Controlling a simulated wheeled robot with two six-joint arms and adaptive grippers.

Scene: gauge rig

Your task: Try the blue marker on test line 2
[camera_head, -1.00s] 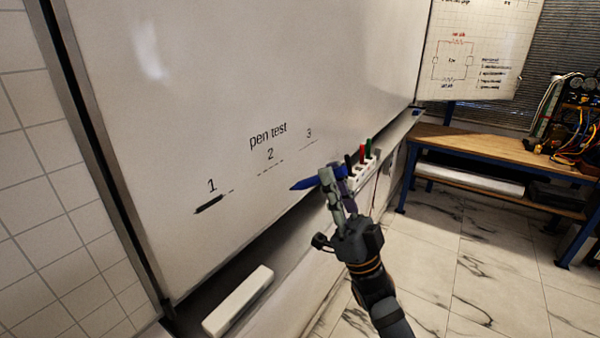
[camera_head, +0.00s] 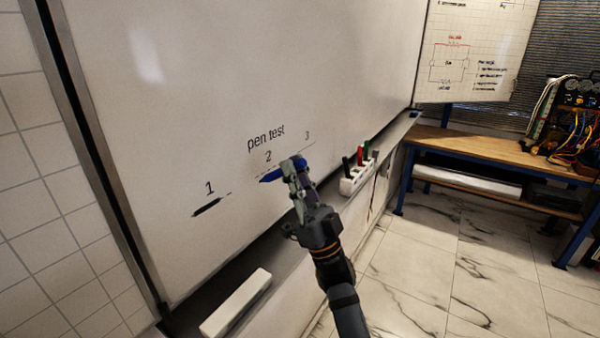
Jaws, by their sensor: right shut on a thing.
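The whiteboard (camera_head: 280,70) carries the heading "pen test" (camera_head: 266,138) and three numbered test lines. Line 1 has a thick black stroke (camera_head: 207,207) on it. My right gripper (camera_head: 292,172) is shut on the blue marker (camera_head: 272,175), which points left with its tip close to the board by line 2. The fingers and marker hide most of line 2's dashes. I cannot tell whether the tip touches the board. No blue stroke shows. My left gripper is not in view.
A white holder (camera_head: 355,183) with black, red and green markers stands on the board's tray. A white eraser-like block (camera_head: 236,303) lies on the tray at lower left. A wooden workbench (camera_head: 470,150) with gauges and wires stands at right.

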